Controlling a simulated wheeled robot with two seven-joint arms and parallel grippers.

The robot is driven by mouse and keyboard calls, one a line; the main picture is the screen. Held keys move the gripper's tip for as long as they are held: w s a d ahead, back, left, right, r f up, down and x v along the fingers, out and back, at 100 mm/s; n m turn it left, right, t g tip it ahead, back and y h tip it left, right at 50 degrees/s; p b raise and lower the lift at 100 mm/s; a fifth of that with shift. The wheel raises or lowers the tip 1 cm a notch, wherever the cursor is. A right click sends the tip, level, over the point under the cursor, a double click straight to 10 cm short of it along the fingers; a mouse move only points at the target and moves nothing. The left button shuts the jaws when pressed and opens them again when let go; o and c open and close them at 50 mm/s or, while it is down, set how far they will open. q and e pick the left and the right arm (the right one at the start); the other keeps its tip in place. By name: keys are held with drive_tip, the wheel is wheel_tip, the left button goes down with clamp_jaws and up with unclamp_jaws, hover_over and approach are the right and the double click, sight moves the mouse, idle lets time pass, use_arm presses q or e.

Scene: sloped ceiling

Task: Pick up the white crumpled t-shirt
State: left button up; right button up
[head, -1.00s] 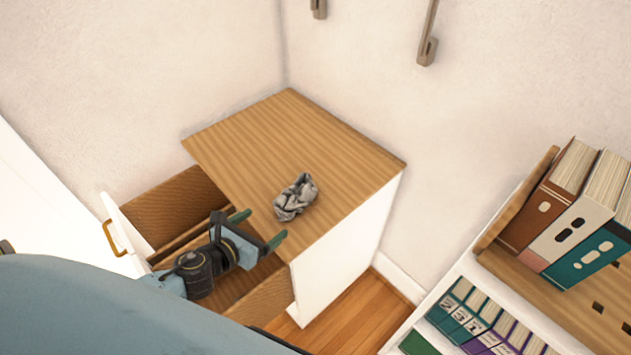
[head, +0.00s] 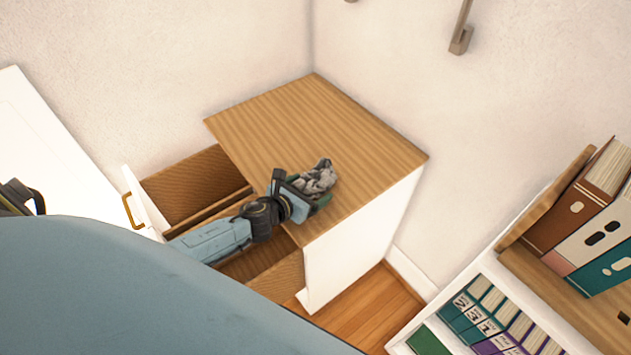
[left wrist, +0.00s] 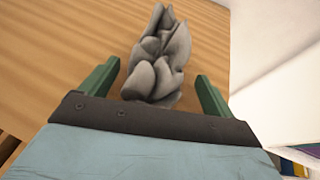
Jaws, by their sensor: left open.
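The crumpled t-shirt (head: 320,175) looks light grey and lies bunched up on the wooden cabinet top (head: 290,120), near its front edge. My left gripper (head: 308,188) is open at the t-shirt, reaching in over the open drawer. In the left wrist view the t-shirt (left wrist: 158,60) sits between the two green fingers of my left gripper (left wrist: 158,72). The t-shirt extends past the fingertips. My right gripper is not in view.
An open drawer (head: 190,190) with a brass handle (head: 131,210) juts out below my left arm. A wall stands behind the cabinet. A shelf (head: 545,285) with binders and books is at the right. The far part of the cabinet top is clear.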

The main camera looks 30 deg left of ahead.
use_arm(q)
drive_tip(key=shift+w+f, duration=0.15)
drive_tip(key=shift+w, duration=0.15)
drive_tip(key=shift+c, duration=0.2)
